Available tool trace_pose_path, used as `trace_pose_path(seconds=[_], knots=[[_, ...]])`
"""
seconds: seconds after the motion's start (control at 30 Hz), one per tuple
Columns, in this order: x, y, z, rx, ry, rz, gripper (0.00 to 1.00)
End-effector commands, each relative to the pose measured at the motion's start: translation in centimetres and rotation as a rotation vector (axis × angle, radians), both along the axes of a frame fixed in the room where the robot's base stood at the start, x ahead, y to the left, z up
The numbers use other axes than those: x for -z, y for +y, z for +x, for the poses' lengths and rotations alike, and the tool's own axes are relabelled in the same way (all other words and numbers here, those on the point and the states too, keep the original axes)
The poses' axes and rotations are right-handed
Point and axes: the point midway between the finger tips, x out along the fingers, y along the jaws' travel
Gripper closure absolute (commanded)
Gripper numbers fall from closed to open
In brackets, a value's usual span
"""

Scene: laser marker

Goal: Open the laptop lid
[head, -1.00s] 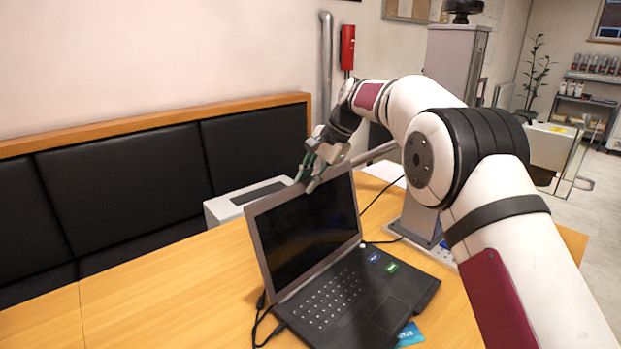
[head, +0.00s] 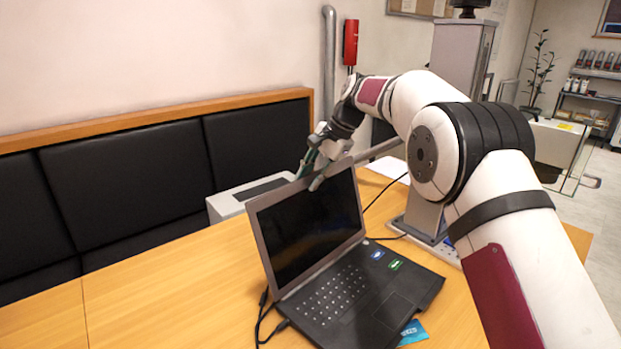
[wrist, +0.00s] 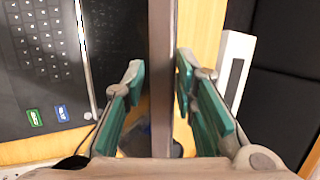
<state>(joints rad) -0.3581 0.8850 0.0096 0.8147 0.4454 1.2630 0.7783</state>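The laptop (head: 360,295) stands on the wooden table with its lid (head: 308,228) raised, leaning back a little past upright. The dark screen and the keyboard both show in the head view. My gripper (head: 318,172) is at the top edge of the lid. In the wrist view, the lid (wrist: 161,70) runs edge-on between the two green finger pads of my gripper (wrist: 158,85). A gap shows on each side of the lid, so the fingers are apart and not pressed on it.
A grey box-shaped device (head: 250,195) stands behind the lid, near the black padded bench (head: 120,190). A metal post (head: 420,210) stands right of the laptop. Cables (head: 264,318) lie beside the laptop, and a blue card (head: 413,332) lies at its front. The table's left part is clear.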

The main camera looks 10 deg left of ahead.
Motion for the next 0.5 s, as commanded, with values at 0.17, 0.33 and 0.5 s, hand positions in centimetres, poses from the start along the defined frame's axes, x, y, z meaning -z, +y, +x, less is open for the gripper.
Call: trace_pose_path(seconds=[0.17,0.33,0.5], knots=[[-2.4,-1.2,0.0,0.002,-0.005,0.002,0.74],[-5.5,-2.8,-0.1,0.002,-0.004,0.002,0.74],[-8.2,-4.2,-0.2,0.0,-0.003,0.002,0.74]])
